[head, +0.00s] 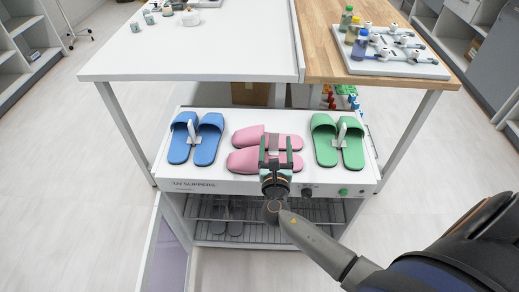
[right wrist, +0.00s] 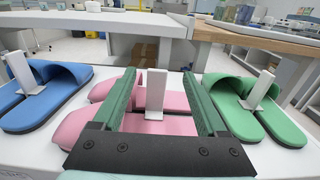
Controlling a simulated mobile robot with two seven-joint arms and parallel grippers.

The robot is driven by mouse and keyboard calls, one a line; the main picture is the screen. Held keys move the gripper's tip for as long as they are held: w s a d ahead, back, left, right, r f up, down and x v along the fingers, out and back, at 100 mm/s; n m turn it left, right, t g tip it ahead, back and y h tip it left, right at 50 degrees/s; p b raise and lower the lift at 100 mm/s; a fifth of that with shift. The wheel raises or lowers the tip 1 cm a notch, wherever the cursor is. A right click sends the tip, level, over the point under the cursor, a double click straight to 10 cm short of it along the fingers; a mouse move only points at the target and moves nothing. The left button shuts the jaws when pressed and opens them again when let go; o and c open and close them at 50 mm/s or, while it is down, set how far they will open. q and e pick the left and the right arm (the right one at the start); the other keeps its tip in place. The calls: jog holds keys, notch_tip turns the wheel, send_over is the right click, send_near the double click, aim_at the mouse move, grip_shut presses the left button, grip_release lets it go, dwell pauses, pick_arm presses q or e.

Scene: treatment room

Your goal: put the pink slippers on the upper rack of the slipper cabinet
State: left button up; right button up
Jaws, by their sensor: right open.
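The pink slippers (head: 250,136) lie side by side on the white top of the slipper cabinet (head: 215,186), toes to the left, between the blue and green pairs. A pale upright holder tab (right wrist: 155,92) stands at the pink pair. My right gripper (head: 275,152) is open over the pink slippers. In the right wrist view its green-padded fingers (right wrist: 159,78) stand either side of the tab, with gaps; the gripper partly hides the slippers. Wire racks (head: 290,212) show in the open cabinet front below; my arm partly hides them. My left gripper is not in view.
Blue slippers (head: 196,140) and green slippers (head: 338,141) stand close on both sides. The cabinet door (head: 166,245) hangs open at the left. Dark slippers (head: 228,218) are inside at the left. A table (head: 200,60) overhangs behind.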

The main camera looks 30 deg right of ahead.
aim_at(274, 133)
jog(key=x, duration=0.3)
jog(key=f+b+x, duration=0.1)
jog(key=x, duration=0.1)
jog(key=shift+w, duration=0.35)
jog(key=shift+r, duration=0.1)
jog(key=shift+c, duration=0.2)
grip_shut()
dwell(0.9)
